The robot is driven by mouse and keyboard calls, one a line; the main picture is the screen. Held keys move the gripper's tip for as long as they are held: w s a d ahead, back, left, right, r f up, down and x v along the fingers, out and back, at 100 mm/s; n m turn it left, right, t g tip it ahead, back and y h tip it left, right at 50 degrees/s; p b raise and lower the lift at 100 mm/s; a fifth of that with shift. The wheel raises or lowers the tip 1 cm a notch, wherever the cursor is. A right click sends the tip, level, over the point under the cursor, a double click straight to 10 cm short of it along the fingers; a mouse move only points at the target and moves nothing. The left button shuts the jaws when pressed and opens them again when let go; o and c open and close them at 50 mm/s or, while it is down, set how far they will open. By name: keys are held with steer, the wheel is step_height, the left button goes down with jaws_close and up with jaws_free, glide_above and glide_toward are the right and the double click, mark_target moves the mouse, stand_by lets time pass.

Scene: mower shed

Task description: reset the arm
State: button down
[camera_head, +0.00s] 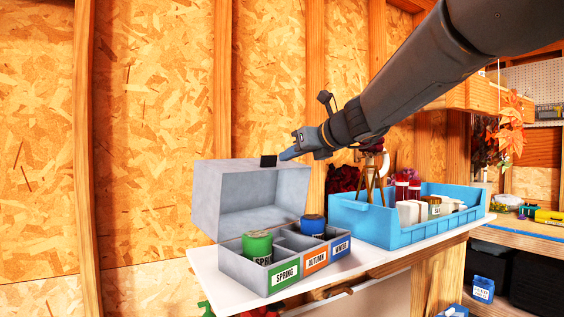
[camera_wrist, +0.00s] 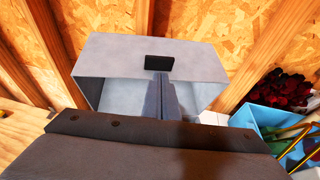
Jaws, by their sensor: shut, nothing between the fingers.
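My arm reaches in from the upper right of the head view. My gripper (camera_head: 284,156) is shut and empty at the top edge of the raised lid (camera_head: 250,205) of a grey box. The fingers also show in the wrist view (camera_wrist: 160,85), in front of the lid's small black tab (camera_wrist: 159,62). I cannot tell whether they touch the lid. The box (camera_head: 236,268) stands open, with compartments labelled SPRING, AUTUMN and WINTER. A green tin (camera_head: 257,243) stands in the SPRING compartment and a blue tin (camera_head: 312,225) in the WINTER one. The inside of the AUTUMN compartment is partly hidden.
A blue bin (camera_head: 400,235) with jars and small boxes stands right of the grey box on a white shelf (camera_head: 345,270). A wooden stand-like object (camera_head: 372,180) rises by the bin. A wooden wall is close behind. A workbench (camera_head: 525,230) stands at the right.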

step_height(320, 180, up, 8)
steer(key=s+d, duration=0.2)
steer(key=s+d+f+n+g+h+b, duration=0.1)
steer(key=s+d+f+n+h, duration=0.1)
steer(key=f, duration=0.9)
steer(key=s+d+f+n+g+h, duration=0.1)
steer(key=d+f+n, duration=0.4)
steer(key=f, duration=0.6)
steer(key=s+d+f+n+g+h+b, duration=0.1)
steer(key=s+d+f+n+g+h, duration=0.1)
steer(key=f, duration=1)
steer(key=shift+s+d+n+g+h+b, duration=0.15)
steer(key=shift+s+d+n, duration=0.3)
steer(key=shift+s+n, duration=0.25)
steer(key=shift+s+d+n+g+h+b, duration=0.15)
steer(key=shift+s+d+n, duration=0.25)
steer(key=shift+s+n, duration=0.25)
steer(key=s+d+f+n+g+h, duration=0.1)
steer(key=s+d+f+n, duration=0.2)
steer(key=s+f+n, duration=0.2)
steer(key=s+d+f+n+g+h+b, duration=0.1)
steer(key=s+d+f+n, duration=0.3)
steer(key=s+f, duration=0.5)
steer(key=s+d+f+n+g+h+b, duration=0.1)
steer(key=s+d+f+n+g+h, duration=0.1)
steer(key=s+f+n, duration=0.5)
step_height(320, 180, down, 3)
steer(key=shift+s+d+r+g, duration=0.1)
steer(key=shift+s+d+g, duration=0.35)
steer(key=shift+d, duration=0.35)
